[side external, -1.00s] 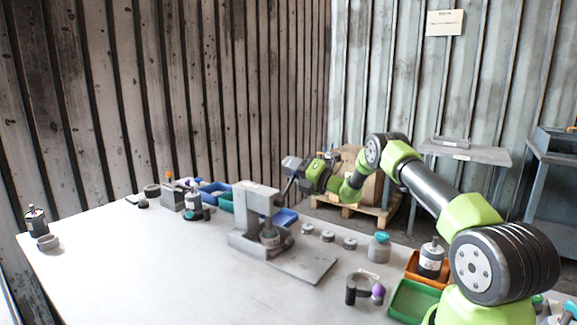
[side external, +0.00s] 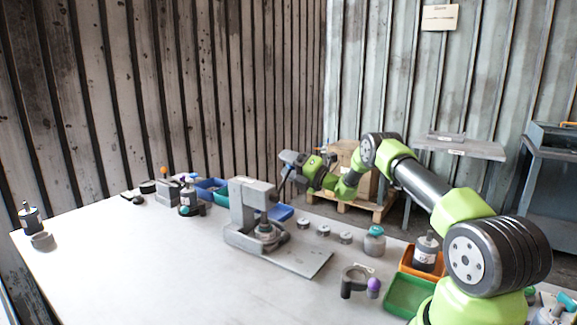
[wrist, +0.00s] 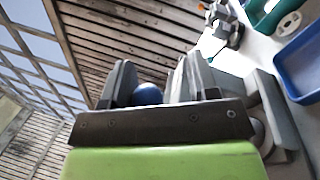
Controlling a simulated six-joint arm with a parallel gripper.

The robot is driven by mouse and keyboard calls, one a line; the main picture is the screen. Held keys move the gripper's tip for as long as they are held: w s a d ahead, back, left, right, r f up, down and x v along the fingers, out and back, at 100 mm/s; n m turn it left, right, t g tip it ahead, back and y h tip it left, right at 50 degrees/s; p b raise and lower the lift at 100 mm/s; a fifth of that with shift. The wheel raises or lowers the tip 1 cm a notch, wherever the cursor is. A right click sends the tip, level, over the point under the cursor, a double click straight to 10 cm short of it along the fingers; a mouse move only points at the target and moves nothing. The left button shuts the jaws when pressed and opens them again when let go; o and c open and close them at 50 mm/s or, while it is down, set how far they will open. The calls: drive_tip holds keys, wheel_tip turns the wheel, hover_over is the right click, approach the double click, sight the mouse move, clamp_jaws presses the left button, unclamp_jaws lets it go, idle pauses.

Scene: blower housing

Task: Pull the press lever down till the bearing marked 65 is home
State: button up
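The grey press (side external: 243,205) stands mid-table on a flat base plate. Its lever (side external: 283,184) rises at a slant from the right side of the head, so it is up. My gripper (side external: 289,158) is at the lever's top end. In the wrist view a blue ball knob (wrist: 148,94) sits between the two fingers of my gripper (wrist: 150,80), which look closed around it. A round part (side external: 266,231) stands under the press ram. A bearing there cannot be made out clearly, and no 65 is legible.
Several small grey round parts (side external: 323,231) lie in a row right of the press. A ring-shaped holder (side external: 354,280), a green bin (side external: 408,298) and an orange bin (side external: 420,262) are nearer my base. Blue bins (side external: 211,187) stand behind. The table front is clear.

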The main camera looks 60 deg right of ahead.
drive_tip(key=s+f, duration=0.2)
drive_tip(key=s, duration=0.7)
drive_tip(key=shift+s+d, duration=0.2)
drive_tip(key=shift+s, duration=0.2)
